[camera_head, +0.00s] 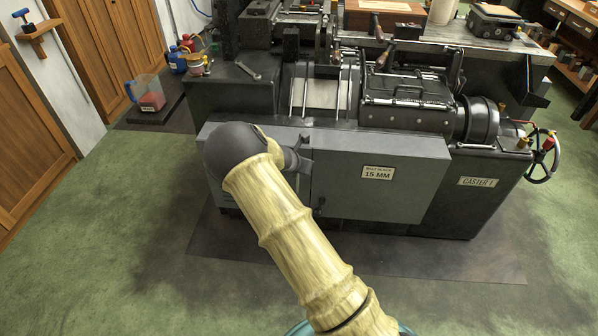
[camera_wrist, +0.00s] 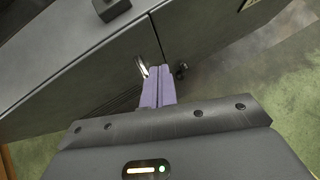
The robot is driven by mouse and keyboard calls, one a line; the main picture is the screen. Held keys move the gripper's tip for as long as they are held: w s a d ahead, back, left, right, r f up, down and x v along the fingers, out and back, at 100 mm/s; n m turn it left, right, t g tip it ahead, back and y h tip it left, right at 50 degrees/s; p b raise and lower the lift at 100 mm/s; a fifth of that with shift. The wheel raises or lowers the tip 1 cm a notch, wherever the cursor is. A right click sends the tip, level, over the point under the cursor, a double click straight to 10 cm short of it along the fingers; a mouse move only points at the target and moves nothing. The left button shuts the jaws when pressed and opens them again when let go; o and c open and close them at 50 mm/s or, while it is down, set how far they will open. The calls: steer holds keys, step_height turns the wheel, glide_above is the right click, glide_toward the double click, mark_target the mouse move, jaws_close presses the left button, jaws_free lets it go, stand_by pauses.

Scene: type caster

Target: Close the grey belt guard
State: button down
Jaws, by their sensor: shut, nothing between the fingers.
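The grey belt guard (camera_head: 385,185) is a broad box front low on the caster, with a "BELT SLACK 15 MM" plate. A narrow dark seam divides its face; I cannot tell whether the panels sit fully flush. In the wrist view the grey face (camera_wrist: 85,75) and seam lie ahead. My gripper (camera_wrist: 160,72) has its lavender fingers shut together and empty, close to the face by the seam. Contact is unclear. In the head view my arm hides part of the guard.
The black caster (camera_head: 475,205) stands behind and beyond the guard. A dark mat (camera_head: 440,258) lies before it on green floor. A jug (camera_head: 147,92) stands on a low dark stand at left, near wooden cabinets (camera_head: 25,130). Floor at left and right front is clear.

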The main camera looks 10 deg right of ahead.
steer(key=s+d+v, duration=0.1)
steer(key=d+v, duration=0.1)
steer(key=v, duration=0.7)
steer(key=shift+r, duration=0.15)
steer(key=s+d+r+m+g+y, duration=0.1)
steer(key=s+r+m+g+y, duration=0.2)
steer(key=s+m, duration=1.1)
steer(key=s+d+r+m+g+y, duration=0.15)
steer(key=s+r+m, duration=0.35)
steer(key=s+m, duration=0.95)
step_height(320, 180, up, 20)
steer(key=p, duration=1.9)
steer(key=shift+a+y+p, duration=0.2)
steer(key=shift+y+p, duration=0.15)
steer(key=shift+y, duration=0.1)
